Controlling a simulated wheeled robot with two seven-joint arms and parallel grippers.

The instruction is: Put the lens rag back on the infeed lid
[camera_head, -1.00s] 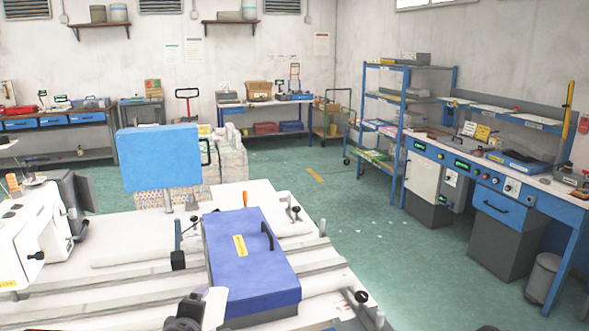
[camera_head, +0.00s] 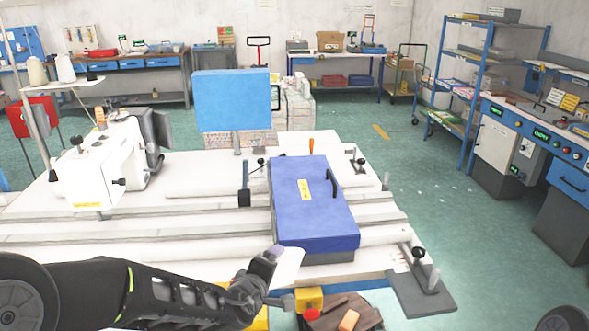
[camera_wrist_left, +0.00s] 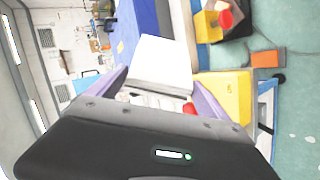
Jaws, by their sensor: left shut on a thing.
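The infeed lid (camera_head: 312,212) is a blue, closed box cover with a yellow label and a dark handle, in the middle of the white machine table. My left gripper (camera_head: 272,256) is at the lid's near left corner, shut on the lens rag (camera_head: 288,264), a flat white piece. The rag overlaps the lid's near edge in the head view; I cannot tell whether they touch. In the left wrist view, the rag (camera_wrist_left: 160,64) sticks out beyond the purple fingers (camera_wrist_left: 160,90), with the blue lid (camera_wrist_left: 127,28) beyond it. My right gripper is not in view.
A white sewing machine (camera_head: 100,165) stands at the left of the table. A blue panel (camera_head: 232,100) stands behind the lid. Black-knobbed levers (camera_head: 420,255) are at the right.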

